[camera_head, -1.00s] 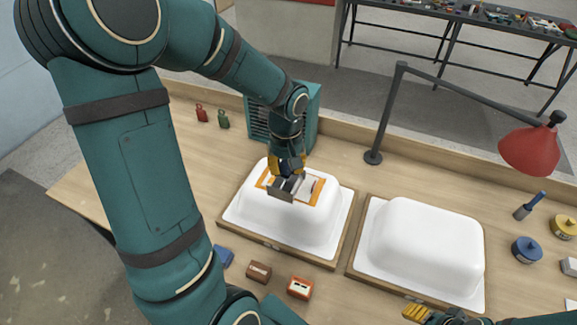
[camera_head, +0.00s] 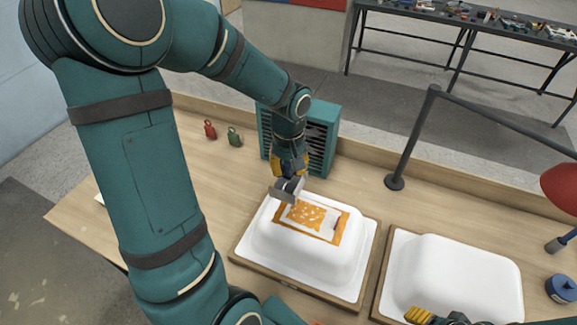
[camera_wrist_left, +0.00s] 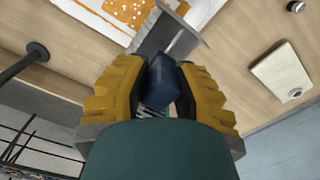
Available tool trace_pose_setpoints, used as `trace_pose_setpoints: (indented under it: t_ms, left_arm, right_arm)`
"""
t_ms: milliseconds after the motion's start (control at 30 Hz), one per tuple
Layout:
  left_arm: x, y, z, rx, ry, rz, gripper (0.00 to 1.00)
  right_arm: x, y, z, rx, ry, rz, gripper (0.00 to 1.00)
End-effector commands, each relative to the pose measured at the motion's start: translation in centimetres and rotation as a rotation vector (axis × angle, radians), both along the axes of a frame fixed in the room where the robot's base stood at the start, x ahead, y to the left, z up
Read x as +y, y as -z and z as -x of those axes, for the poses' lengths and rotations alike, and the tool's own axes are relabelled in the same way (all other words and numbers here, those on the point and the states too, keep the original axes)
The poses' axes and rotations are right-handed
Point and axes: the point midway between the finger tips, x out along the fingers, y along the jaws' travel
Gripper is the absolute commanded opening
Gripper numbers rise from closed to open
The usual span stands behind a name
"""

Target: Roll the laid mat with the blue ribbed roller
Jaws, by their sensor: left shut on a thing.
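In the left wrist view the grey head (camera_wrist_left: 172,32) is beside the speckled mat (camera_wrist_left: 130,10). My right gripper (camera_head: 418,315) only peeks in at the bottom edge.
A second, bare white shell (camera_head: 455,270) stands to the right. A lamp post (camera_head: 408,145) with a red shade, a teal vented box (camera_head: 322,135), red and green small weights (camera_head: 234,137) and a blue tin (camera_head: 562,289) stand around.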

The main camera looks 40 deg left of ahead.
Motion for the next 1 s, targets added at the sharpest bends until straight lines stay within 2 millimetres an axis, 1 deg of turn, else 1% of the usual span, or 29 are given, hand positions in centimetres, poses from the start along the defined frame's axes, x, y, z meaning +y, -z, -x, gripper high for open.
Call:
trace_pose_setpoints:
  t_ms: [167, 500, 600, 1000]
  left_arm:
    - [0.0, 0.8, 0.0, 0.000, 0.000, 0.000, 0.00]
    - [0.0, 4.2, 0.0, 0.001, 0.001, -0.001, 0.00]
    - [0.0, 4.9, 0.0, 0.000, 0.001, 0.000, 0.00]
    - [0.0, 5.0, 0.0, -0.001, 0.001, -0.001, 0.00]
  right_arm:
    - [0.0, 0.6, 0.0, 0.001, 0.001, 0.001, 0.56]
    - [0.1, 3.2, 0.0, 0.001, 0.004, 0.003, 0.56]
    - [0.1, 3.7, 0.0, 0.000, 0.003, 0.005, 0.56]
    - [0.1, 3.7, 0.0, 0.000, 0.004, 0.005, 0.56]
